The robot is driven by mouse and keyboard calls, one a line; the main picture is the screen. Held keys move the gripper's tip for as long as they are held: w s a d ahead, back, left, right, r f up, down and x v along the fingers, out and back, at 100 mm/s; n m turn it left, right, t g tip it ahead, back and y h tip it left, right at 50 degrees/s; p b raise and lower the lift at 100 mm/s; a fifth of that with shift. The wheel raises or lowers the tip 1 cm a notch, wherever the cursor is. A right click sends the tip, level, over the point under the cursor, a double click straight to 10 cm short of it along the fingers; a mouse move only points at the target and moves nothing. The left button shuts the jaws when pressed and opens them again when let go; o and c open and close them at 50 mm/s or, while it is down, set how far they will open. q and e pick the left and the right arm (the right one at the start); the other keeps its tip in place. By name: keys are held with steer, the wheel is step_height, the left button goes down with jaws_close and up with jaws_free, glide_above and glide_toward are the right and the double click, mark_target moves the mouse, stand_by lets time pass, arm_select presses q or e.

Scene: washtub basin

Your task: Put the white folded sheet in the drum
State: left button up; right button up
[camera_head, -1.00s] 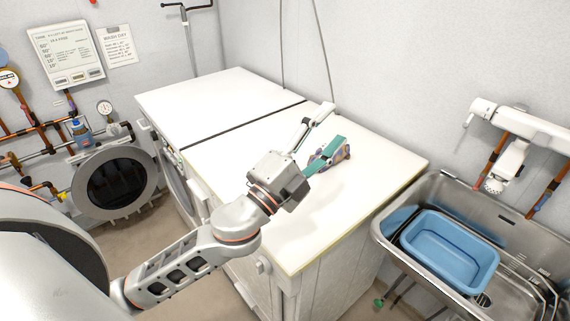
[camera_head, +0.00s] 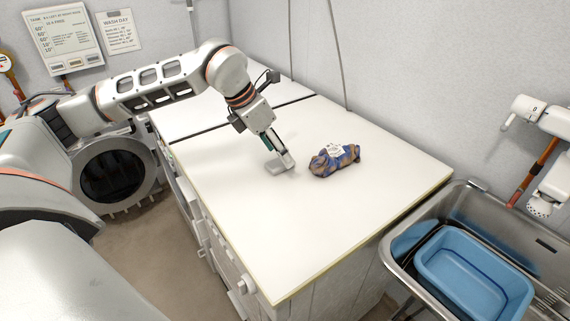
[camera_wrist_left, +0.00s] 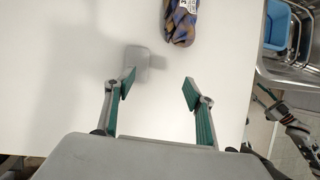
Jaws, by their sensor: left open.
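No white folded sheet can be made out in these views. A round front-loading door with a dark drum opening (camera_head: 112,178) is at the left of the head view, partly behind my left arm. My left gripper (camera_head: 279,158) points down over the white worktop, left of a multicoloured bundle. In the left wrist view my left gripper (camera_wrist_left: 157,88) is open with nothing between its fingers.
The brown-and-blue bundle (camera_head: 335,160) with a white label lies on the worktop (camera_head: 250,230); it also shows in the wrist view (camera_wrist_left: 181,22). A metal sink (camera_head: 462,200) with a blue basin (camera_head: 470,278) stands right. Most of the worktop is clear.

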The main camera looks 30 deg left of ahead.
mark_target(278, 162)
arm_select(q)
steer(key=a, duration=0.1)
steer(key=a+y, duration=0.1)
steer(key=a, duration=0.1)
steer(key=shift+w+a+n, duration=0.2)
steer(key=shift+a+n, duration=0.05)
steer(key=shift+n, duration=0.05)
steer(key=shift+x, duration=0.85)
steer(key=x, duration=0.5)
steer(key=shift+w+a+f+b, duration=0.25)
steer(key=shift+w+f+b, duration=0.05)
steer(key=shift+w+b, duration=0.1)
steer(key=c, duration=0.9)
